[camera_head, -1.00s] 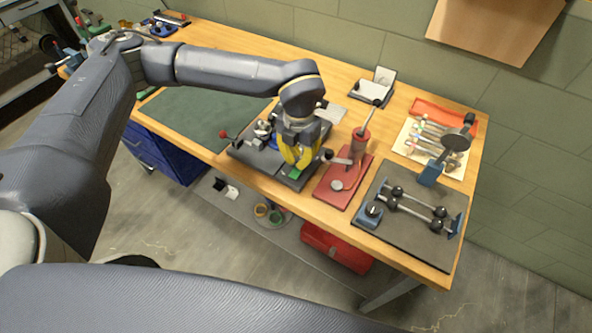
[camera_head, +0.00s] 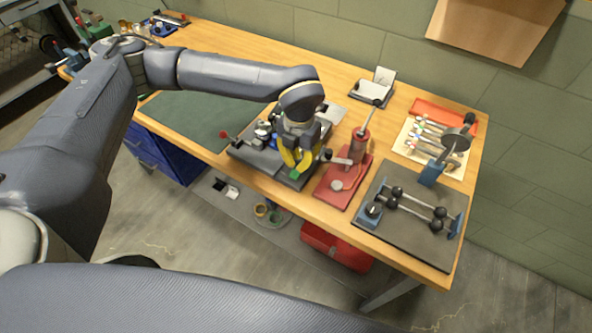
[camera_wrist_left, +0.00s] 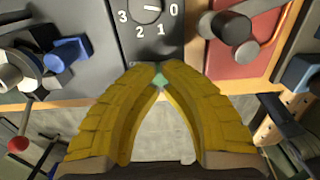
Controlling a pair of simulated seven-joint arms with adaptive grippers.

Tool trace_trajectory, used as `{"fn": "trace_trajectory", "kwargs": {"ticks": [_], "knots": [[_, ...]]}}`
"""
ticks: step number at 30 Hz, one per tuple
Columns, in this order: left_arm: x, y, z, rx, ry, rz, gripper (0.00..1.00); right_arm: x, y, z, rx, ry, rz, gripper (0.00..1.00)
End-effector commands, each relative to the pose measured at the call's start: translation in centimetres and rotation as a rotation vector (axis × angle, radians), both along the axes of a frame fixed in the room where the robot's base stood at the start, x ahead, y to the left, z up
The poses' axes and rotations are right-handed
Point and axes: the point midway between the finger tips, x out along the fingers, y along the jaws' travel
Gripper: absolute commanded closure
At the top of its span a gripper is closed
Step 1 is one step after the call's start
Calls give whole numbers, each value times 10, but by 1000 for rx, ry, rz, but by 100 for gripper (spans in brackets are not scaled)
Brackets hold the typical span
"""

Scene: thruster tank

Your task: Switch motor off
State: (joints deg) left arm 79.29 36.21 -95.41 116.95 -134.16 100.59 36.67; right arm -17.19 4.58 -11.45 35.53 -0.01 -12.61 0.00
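A dark motor unit (camera_head: 258,160) with a red-tipped lever (camera_head: 223,135) stands near the table's front edge. The left wrist view shows its black plate with a round knob (camera_wrist_left: 151,7) and the white numbers 3, 2, 1 and 0. The knob has a short white mark; its top is cut off by the frame, and I cannot tell which number it points at. My left gripper (camera_head: 298,168) has yellow fingers. Their tips come together (camera_wrist_left: 161,70) just in front of the plate's near edge, below the numbers, with a small green patch (camera_wrist_left: 159,81) between them. It holds nothing visible. My right gripper is out of view.
A red press-like stand (camera_head: 335,192) with a lever is close on the right. Beyond it lies a dark mat (camera_head: 405,238) with black-knobbed rods. A green mat (camera_head: 200,115) lies clear to the left. A red box (camera_head: 337,246) is below the table.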

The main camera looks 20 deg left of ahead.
Motion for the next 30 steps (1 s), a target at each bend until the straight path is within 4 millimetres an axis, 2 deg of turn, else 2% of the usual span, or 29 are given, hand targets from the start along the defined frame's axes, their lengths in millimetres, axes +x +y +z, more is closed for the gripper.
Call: {"fn": "trace_trajectory", "kwargs": {"ticks": [30], "knots": [[0,0,-13,0,0,0,100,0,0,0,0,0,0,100]]}}
